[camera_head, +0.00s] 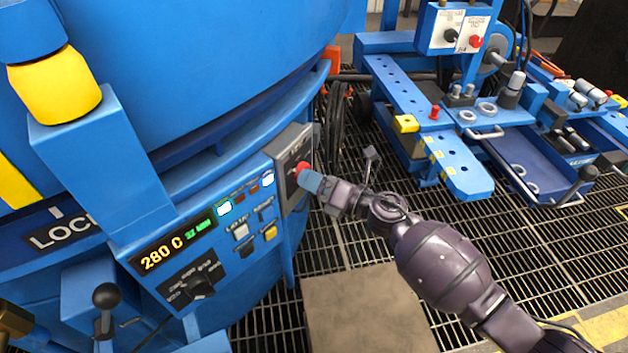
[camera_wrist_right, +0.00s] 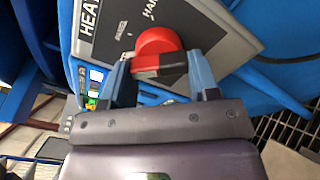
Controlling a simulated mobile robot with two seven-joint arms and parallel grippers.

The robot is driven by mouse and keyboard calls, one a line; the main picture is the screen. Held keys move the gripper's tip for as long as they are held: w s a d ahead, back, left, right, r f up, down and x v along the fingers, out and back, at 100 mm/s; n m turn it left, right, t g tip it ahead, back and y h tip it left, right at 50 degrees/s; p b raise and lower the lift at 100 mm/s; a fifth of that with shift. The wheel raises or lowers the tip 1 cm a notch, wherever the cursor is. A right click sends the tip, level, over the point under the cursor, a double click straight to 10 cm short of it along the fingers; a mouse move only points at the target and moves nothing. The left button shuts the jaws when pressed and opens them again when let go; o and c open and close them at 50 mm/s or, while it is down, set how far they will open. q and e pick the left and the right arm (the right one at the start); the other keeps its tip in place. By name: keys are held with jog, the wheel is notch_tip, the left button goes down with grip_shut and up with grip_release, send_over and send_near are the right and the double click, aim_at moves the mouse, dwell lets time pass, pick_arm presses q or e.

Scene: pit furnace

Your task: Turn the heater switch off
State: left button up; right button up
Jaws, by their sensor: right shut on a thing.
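The heater switch is a red rotary knob (camera_head: 302,167) on a grey plate (camera_head: 283,148) at the right end of the blue furnace's control panel. In the right wrist view the knob (camera_wrist_right: 158,45) sits on the plate (camera_wrist_right: 205,25), with "HEAT" lettering partly cut off at the top left. My right gripper (camera_head: 310,181) reaches it from the right. Its two blue-grey fingers (camera_wrist_right: 162,76) are shut on the knob's grip bar, one on each side. The knob's pointer and the setting marks are partly hidden or too small to read. My left gripper is not in view.
A black ball-topped lever (camera_head: 106,297) stands at lower left. A blue wheeled machine (camera_head: 455,165) stands at right. Grating floor lies between.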

jog(key=shift+n, duration=0.8)
jog(key=o, duration=0.9)
jog(key=p+v, duration=0.1)
jog(key=v, duration=1)
jog(key=shift+w, duration=0.1)
